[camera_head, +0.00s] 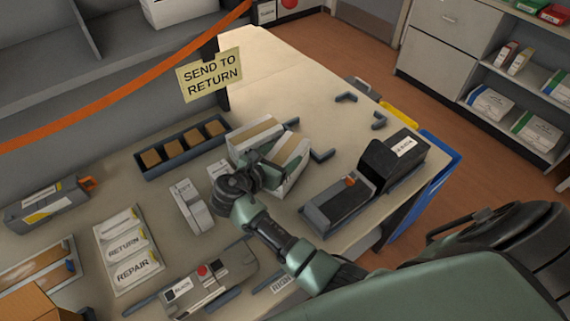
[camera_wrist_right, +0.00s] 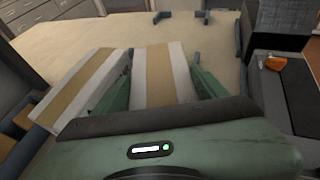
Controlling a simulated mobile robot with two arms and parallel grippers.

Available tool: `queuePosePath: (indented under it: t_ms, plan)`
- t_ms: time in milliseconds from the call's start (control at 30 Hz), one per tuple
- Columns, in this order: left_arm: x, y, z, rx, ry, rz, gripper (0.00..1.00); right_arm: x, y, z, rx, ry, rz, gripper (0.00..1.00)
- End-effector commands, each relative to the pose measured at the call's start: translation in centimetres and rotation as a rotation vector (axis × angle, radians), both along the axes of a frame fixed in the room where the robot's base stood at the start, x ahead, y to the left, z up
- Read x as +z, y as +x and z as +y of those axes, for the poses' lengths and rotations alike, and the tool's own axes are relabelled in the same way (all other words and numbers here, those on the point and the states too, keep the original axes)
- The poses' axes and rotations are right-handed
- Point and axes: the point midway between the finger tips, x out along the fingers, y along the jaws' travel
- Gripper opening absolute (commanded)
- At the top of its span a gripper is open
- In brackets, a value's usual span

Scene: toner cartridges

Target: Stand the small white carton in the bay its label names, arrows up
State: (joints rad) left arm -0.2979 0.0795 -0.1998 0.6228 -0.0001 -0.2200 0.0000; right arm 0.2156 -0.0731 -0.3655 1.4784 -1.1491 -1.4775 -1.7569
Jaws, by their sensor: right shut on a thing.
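A white carton with a tan tape strip (camera_wrist_right: 165,75) is between the fingers of my right gripper (camera_wrist_right: 160,85), which is shut on it. In the head view this carton (camera_head: 293,180) is partly hidden by my right gripper (camera_head: 272,160). I cannot read its label or arrows. A second taped white carton (camera_head: 252,133) stands close to its left; it also shows in the wrist view (camera_wrist_right: 82,88). A sign reading "SEND TO RETURN" (camera_head: 212,75) hangs above the table. My left gripper is not in view.
A dark rack with several brown blocks (camera_head: 150,170) lies behind. A white piece (camera_head: 190,207) is left of my wrist. A white tray marked "RETURN" and "REPAIR" (camera_head: 116,281) is front left. A black unit (camera_head: 340,202) stands right. Corner brackets (camera_head: 324,155) edge clear table beyond.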

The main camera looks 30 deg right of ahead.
Motion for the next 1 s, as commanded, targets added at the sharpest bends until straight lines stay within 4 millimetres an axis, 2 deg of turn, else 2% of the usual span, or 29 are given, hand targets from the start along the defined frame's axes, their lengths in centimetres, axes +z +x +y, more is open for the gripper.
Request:
queuePosePath:
  t_ms: [333, 500, 667, 1000]
  plan:
    - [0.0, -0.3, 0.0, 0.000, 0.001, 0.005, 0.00, 0.3, 0.0, 0.0, 0.000, -0.001, -0.003, 0.00]
    - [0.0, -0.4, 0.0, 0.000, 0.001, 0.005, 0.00, 1.8, 0.1, 0.0, 0.000, 0.000, -0.006, 0.00]
    - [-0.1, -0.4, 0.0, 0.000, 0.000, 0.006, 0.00, 4.6, 0.1, 0.0, 0.000, 0.001, -0.009, 0.00]
    - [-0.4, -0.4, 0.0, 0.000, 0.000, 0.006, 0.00, 13.2, 0.1, 0.0, -0.001, 0.002, -0.010, 0.00]
